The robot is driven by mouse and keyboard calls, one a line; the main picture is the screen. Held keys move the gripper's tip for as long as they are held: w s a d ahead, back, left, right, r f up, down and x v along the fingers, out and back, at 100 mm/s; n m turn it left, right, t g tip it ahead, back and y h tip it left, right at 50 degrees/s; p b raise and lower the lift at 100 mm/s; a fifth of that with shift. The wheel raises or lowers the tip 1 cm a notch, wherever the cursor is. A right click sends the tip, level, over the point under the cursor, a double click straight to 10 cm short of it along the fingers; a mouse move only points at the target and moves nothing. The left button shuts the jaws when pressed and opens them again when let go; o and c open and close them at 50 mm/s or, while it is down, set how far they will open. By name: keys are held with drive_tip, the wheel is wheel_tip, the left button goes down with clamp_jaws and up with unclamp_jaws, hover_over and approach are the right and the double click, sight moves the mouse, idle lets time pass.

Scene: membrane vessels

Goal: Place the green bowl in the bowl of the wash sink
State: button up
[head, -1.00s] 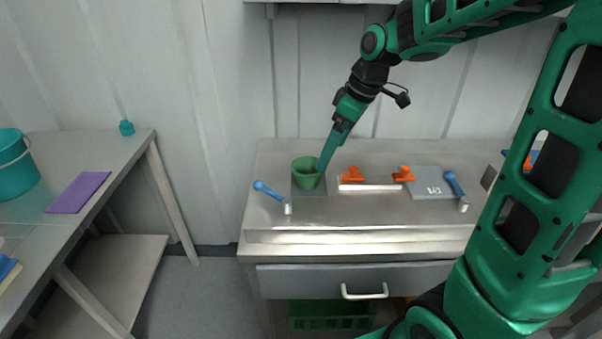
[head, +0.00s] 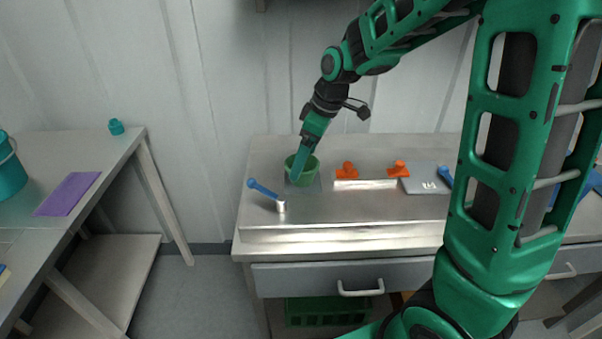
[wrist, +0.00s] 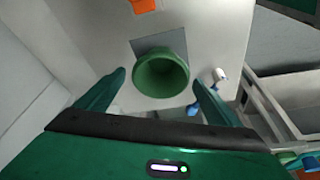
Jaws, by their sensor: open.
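The green bowl (head: 310,174) stands upright on a grey square plate at the left part of the metal bench. It also shows in the wrist view (wrist: 161,76), with its mouth facing the camera. My gripper (head: 297,174) is open at the bowl in the head view, covering part of its left side. In the wrist view my gripper's two fingers (wrist: 158,88) are spread on either side of the bowl's near part. I cannot make out a wash sink in these views.
A blue-handled tool (head: 263,189) with a pale cylinder end lies left of the bowl. A side table at left holds a purple mat (head: 67,194) and a teal bucket (head: 10,170).

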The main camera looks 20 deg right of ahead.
drive_tip(key=shift+x, duration=1.4)
drive_tip(key=shift+c, duration=0.6)
drive_tip(key=shift+r, duration=0.1)
drive_tip(key=c, duration=1.2)
